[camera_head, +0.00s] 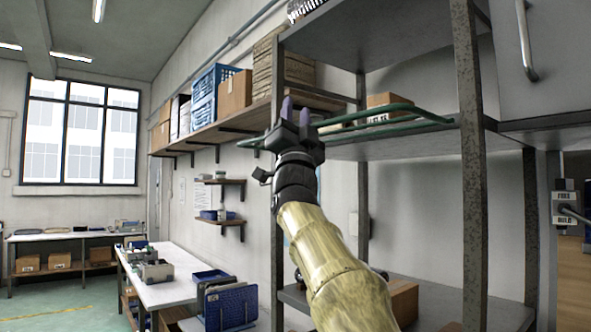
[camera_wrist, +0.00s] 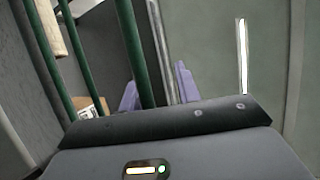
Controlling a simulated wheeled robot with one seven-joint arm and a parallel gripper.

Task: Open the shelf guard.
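The shelf guard is a green tubular rail (camera_head: 400,123) running across the front of the middle shelf of a grey metal rack. Its green tubes also show in the wrist view (camera_wrist: 134,50). My gripper (camera_head: 296,112) is raised at the rack's left front post, at the height of the guard. Its purple fingers stand apart. In the wrist view, one green tube runs down into the gap between the fingers (camera_wrist: 158,90), closer to the left one. The gap is wider than the tube, and my gripper hides part of the guard. I cannot tell whether they touch.
A cardboard box (camera_head: 388,100) sits on the shelf behind the guard. Rack posts (camera_head: 468,170) stand close to my arm. A grey cabinet with a bar handle (camera_head: 526,40) is at upper right. A wall shelf with boxes and a blue crate (camera_head: 212,95) is at left.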

